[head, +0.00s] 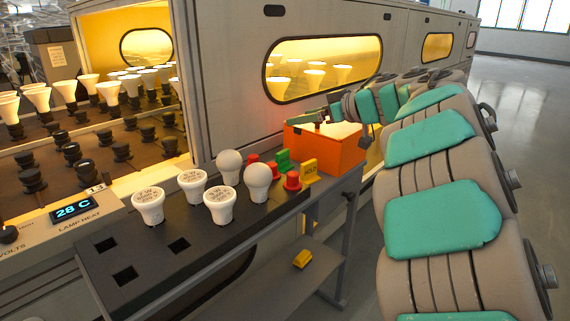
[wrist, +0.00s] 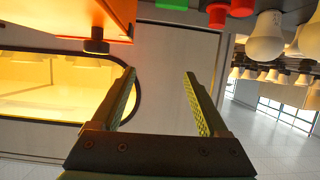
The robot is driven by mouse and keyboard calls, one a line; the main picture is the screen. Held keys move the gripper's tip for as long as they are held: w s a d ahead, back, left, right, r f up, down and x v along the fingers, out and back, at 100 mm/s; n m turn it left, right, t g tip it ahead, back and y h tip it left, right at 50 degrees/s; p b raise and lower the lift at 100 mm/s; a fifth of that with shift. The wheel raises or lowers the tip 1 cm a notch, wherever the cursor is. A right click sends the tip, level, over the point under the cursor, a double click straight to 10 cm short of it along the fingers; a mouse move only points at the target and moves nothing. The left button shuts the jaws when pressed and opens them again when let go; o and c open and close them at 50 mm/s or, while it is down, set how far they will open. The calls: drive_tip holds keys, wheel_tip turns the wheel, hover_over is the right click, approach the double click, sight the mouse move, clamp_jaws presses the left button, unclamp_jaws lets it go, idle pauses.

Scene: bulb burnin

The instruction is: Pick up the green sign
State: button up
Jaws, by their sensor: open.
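The green sign (head: 283,161) stands at the far end of the dark bench tray, between red caps and the orange bin. In the wrist view a green piece (wrist: 172,4), probably this sign, shows cut off at the top edge. My gripper (head: 310,116) is above and behind the orange bin, beside the oven wall, apart from the sign. In the wrist view my gripper (wrist: 159,73) is open, with nothing between its fingers.
The orange bin (head: 347,157) stands right of the sign. A yellow sign (head: 310,170), red caps (head: 292,181) and several white bulbs (head: 220,205) stand close by. Another yellow piece (head: 302,258) lies on the lower shelf. The oven wall (head: 235,100) rises behind the tray.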

drive_tip(key=b, duration=0.2)
approach(285, 153)
drive_tip(key=shift+w+a+f+g, duration=0.2)
drive_tip(key=shift+w+a, duration=0.25)
drive_tip(key=shift+a, duration=0.15)
drive_tip(key=shift+w+a+f+g, duration=0.2)
drive_tip(key=shift+w+a+f, duration=0.05)
drive_tip(key=shift+w+a, duration=0.3)
drive_tip(key=shift+a+f, duration=0.2)
drive_tip(key=shift+f, duration=0.05)
drive_tip(key=shift+w+a, duration=0.3)
drive_tip(key=shift+a, duration=0.05)
drive_tip(key=b+x, duration=0.1)
drive_tip(key=x, duration=0.5)
drive_tip(key=shift+a, duration=0.15)
drive_tip(key=c, duration=1.1)
